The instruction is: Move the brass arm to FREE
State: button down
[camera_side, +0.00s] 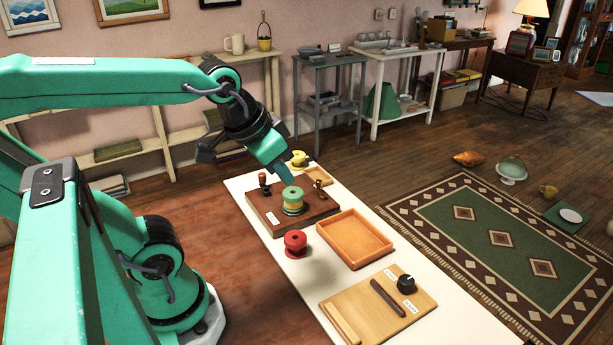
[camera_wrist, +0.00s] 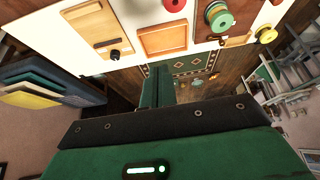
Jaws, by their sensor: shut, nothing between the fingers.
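The dark wooden board (camera_side: 323,213) carries a green spool (camera_side: 292,198), which also shows in the wrist view (camera_wrist: 219,19). A small upright post (camera_side: 264,181) stands at the board's left and a small brownish fitting (camera_side: 318,184) at its far right. A pale label (camera_side: 272,217) is on the front left. Its wording is too small to read, and I cannot tell which part is the brass arm. My gripper (camera_side: 286,180) is shut and empty, pointing down just behind and above the green spool. Its fingers (camera_wrist: 161,78) also show in the wrist view.
A red spool (camera_side: 295,242), an empty orange tray (camera_side: 355,238) and a tan board (camera_side: 365,322) with a black knob (camera_side: 406,283) stand nearer on the white table (camera_side: 290,268). A yellow spool (camera_side: 299,158) stands behind the dark board.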

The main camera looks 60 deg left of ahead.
jog(key=w+a+n, duration=0.1)
jog(key=w+a, duration=0.3)
jog(key=w, duration=0.3)
jog(key=n+g+y, duration=0.1)
jog(key=n+g, duration=0.1)
send_over(321, 189)
jog(key=w, duration=0.2)
notch_tip(321, 189, down, 9)
jog(key=shift+a+f, duration=0.2)
jog(key=shift+a, duration=0.5)
jog(key=shift+f, duration=0.1)
jog(key=x, duration=1)
jog(key=shift+s+d, duration=0.15)
jog(key=shift+s, duration=0.25)
jog(key=shift+s+d, duration=0.25)
jog(key=shift+s, duration=0.5)
jog(key=shift+s+d, duration=0.2)
jog(key=shift+s, duration=0.6)
